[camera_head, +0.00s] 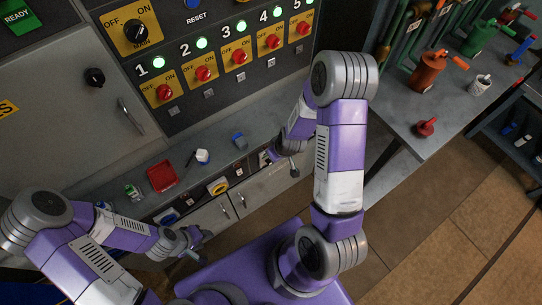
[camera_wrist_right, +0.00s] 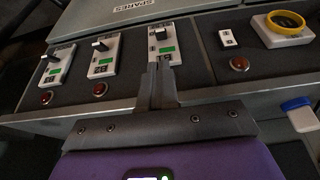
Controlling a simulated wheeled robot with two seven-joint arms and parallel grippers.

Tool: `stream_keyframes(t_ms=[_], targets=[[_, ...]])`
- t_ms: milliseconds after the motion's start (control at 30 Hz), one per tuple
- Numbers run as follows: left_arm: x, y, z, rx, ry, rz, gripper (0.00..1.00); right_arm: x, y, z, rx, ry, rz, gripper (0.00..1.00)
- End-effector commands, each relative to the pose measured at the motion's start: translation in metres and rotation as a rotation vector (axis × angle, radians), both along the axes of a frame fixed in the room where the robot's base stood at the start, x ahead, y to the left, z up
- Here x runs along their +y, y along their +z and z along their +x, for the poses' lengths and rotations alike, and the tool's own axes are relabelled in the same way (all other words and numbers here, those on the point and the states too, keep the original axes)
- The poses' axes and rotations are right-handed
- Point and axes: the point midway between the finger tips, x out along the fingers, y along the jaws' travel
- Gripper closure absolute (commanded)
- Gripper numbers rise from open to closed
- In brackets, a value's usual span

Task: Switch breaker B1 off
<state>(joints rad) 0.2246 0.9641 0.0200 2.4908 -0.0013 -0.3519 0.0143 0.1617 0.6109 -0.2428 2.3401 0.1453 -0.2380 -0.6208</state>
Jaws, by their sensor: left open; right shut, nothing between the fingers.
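In the right wrist view, three white breaker units with black levers stand in a row on a dark panel: a left one (camera_wrist_right: 56,65), a middle one (camera_wrist_right: 103,57) and a right one (camera_wrist_right: 166,45). Each has a green patch. My left gripper (camera_head: 197,240) is open and empty, low left.
A yellow ring (camera_wrist_right: 285,22) and small white switch (camera_wrist_right: 228,38) sit beside the breakers, with red round lamps (camera_wrist_right: 239,63) along the panel. A grey workbench (camera_head: 400,123) stands right.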

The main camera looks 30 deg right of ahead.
Motion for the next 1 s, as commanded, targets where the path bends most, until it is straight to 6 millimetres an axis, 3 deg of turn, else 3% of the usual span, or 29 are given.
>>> stream_keyframes(t_ms=[267, 700, 1000], targets=[[0.000, -0.003, 0.000, 0.000, 0.000, 0.000, 0.57, 0.001, -0.006, 0.001, 0.002, 0.001, 0.002, 1.00], [0.000, -0.021, 0.000, 0.000, 0.000, 0.000, 0.57, 0.003, -0.075, 0.025, 0.002, 0.000, 0.002, 1.00], [0.000, -0.025, 0.000, 0.000, 0.000, 0.000, 0.57, 0.004, -0.096, 0.034, 0.001, -0.001, 0.002, 1.00]])
